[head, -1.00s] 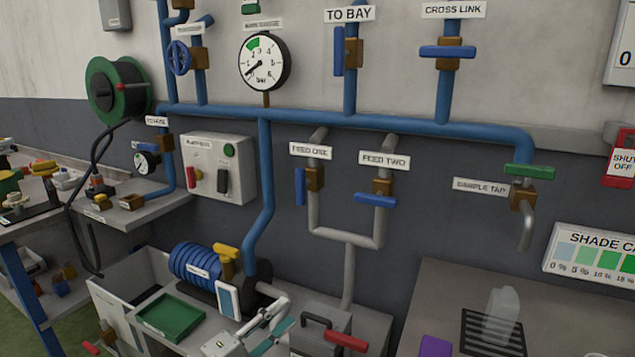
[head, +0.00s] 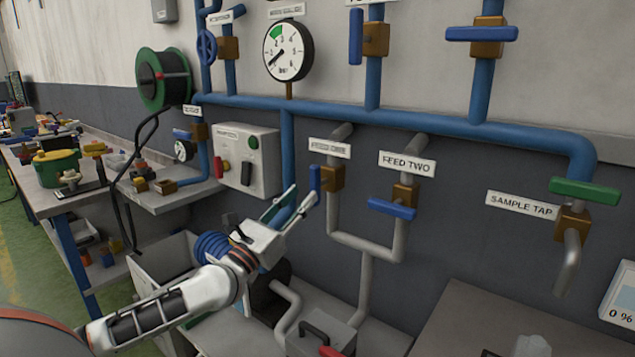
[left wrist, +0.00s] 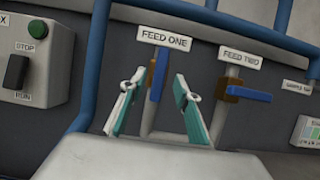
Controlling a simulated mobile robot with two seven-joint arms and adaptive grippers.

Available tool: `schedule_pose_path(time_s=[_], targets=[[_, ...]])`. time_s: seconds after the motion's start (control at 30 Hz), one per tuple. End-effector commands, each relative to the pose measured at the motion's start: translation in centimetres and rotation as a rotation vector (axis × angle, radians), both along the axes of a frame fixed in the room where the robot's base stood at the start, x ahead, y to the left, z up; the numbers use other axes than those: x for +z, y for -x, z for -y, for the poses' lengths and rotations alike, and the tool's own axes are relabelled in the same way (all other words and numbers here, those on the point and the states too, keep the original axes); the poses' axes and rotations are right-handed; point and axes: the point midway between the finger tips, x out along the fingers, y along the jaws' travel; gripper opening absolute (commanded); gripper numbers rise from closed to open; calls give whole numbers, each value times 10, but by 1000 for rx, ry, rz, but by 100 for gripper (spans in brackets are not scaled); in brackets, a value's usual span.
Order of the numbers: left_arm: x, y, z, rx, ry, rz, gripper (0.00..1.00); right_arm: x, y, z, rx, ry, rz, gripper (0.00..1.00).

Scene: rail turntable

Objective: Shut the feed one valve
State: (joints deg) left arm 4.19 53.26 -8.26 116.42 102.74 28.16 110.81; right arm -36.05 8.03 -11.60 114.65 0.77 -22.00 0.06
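The feed one valve has a blue lever handle (head: 315,178) on a brass body (head: 334,180), under its FEED ONE label (head: 329,148). The handle stands upright, in line with its grey pipe. My left gripper (head: 303,195) is open just in front and slightly below the handle in the head view. In the left wrist view its two teal fingers are spread, and the blue handle (left wrist: 158,74) shows between and beyond their tips. I cannot tell whether they touch it. My right gripper is not in view.
The feed two valve's blue handle (head: 392,208) lies crosswise close on the right. A grey switch box (head: 246,160) is on the wall to the left. The sample tap (head: 572,222) is far right. A blue pipe runs above.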

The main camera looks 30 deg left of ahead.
Motion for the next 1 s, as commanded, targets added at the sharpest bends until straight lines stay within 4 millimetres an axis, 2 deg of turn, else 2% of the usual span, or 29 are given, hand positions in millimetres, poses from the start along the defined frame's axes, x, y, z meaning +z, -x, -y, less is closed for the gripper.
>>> schedule_pose_path(time_s=[0.2,0.5,0.93,1.0], targets=[[15,-26,2,1,-1,5,32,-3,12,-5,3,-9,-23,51],[24,-54,5,0,-3,2,32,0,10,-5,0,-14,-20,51],[25,-60,5,1,-4,-1,32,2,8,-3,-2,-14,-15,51],[25,-60,5,0,-5,-1,14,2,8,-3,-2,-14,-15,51]])
